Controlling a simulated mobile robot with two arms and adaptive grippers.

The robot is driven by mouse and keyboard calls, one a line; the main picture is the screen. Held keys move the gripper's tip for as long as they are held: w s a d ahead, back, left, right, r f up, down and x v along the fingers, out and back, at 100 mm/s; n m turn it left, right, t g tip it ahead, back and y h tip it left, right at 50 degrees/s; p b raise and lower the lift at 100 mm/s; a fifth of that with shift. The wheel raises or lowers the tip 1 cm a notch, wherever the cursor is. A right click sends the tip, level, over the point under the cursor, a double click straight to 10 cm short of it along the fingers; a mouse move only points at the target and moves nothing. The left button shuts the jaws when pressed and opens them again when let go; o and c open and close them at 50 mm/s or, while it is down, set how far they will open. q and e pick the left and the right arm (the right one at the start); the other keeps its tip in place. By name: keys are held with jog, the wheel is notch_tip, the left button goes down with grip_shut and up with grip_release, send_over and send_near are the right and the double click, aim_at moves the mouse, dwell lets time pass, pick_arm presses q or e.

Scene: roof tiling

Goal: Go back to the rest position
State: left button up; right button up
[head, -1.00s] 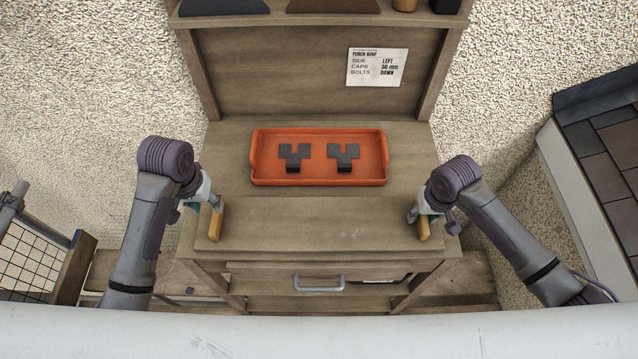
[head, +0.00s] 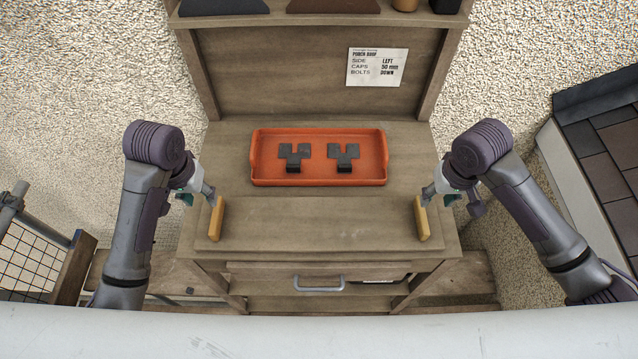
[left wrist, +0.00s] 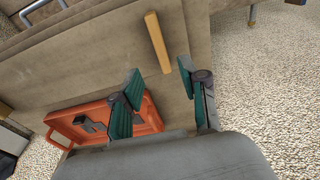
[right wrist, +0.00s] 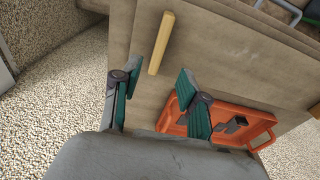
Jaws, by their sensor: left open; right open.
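My left gripper (left wrist: 158,88) is open and empty at the left edge of the wooden workbench. A yellow wooden strip (head: 216,218) lies on the bench just beyond its fingers, apart from them in the left wrist view (left wrist: 158,42). My right gripper (right wrist: 156,88) is open and empty at the right edge. A second yellow strip (head: 422,218) lies close to it, clear of its fingers in the right wrist view (right wrist: 161,43). In the head view the left fingertips are partly hidden behind the arm and strip.
An orange tray (head: 318,180) with two dark metal brackets (head: 294,158) (head: 343,158) sits mid-bench. A paper note (head: 377,67) is on the back board. A drawer handle (head: 319,284) is at the front. Mesh fencing (head: 30,260) stands left; dark tiles (head: 603,165) lie right.

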jog(key=shift+r, duration=0.5)
